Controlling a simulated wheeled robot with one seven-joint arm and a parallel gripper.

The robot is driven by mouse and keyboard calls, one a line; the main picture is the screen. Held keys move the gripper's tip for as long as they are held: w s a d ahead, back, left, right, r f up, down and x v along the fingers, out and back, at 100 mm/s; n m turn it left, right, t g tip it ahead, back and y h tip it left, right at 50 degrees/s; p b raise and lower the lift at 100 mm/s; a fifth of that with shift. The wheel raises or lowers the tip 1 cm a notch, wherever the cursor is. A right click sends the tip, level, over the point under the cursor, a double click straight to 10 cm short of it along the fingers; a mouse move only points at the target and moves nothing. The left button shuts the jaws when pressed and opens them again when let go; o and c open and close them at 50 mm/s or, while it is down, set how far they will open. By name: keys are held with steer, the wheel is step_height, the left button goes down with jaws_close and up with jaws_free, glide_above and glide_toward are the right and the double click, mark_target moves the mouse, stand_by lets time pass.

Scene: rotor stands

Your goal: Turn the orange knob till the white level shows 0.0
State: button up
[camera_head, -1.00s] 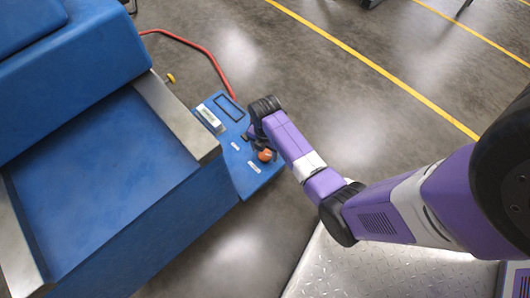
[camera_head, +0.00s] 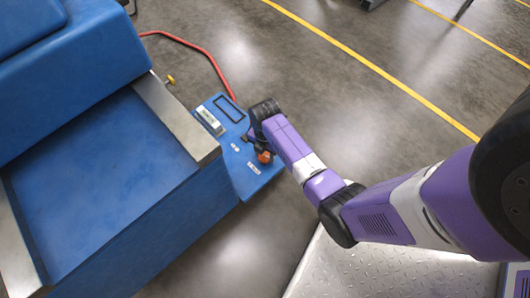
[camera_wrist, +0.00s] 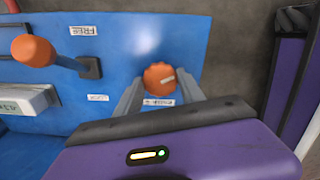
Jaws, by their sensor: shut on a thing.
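The orange knob (camera_wrist: 160,76), with a pale mark on its top, sits on the blue panel (camera_wrist: 125,50) in the wrist view. The two grey fingers of my gripper (camera_wrist: 161,88) are on either side of it, shut on it. In the head view the knob (camera_head: 264,157) shows partly from under my gripper (camera_head: 258,147). The white level (camera_wrist: 24,100) is at the left edge of the wrist view, cut off, and its reading is too small to make out. In the head view the level (camera_head: 209,119) lies on the panel's upper left.
An orange-tipped lever (camera_wrist: 36,50) stands on the panel left of the knob in the wrist view, by a FREE label (camera_wrist: 84,31). A large blue machine (camera_head: 100,180) adjoins the panel. A red hose (camera_head: 205,55) runs behind. Open floor lies to the right.

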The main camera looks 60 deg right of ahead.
steer(key=shift+r, duration=0.15)
steer(key=m+p, duration=0.3)
steer(key=shift+r+p, duration=0.1)
steer(key=shift+p, duration=0.25)
steer(key=m+p, duration=0.3)
steer(key=m, duration=0.2)
steer(key=shift+m+p, duration=0.3)
steer(key=shift+m, duration=0.1)
steer(key=m+p, duration=0.1)
steer(key=m, duration=0.3)
steer(key=shift+p, duration=0.35)
steer(key=m, duration=0.3)
steer(key=m+p, duration=0.1)
steer(key=shift+s+f+m, duration=0.1)
steer(key=shift+f+m, duration=0.15)
steer(key=shift+m, duration=0.05)
steer(key=o, duration=1.4)
steer(key=shift+c, duration=0.2)
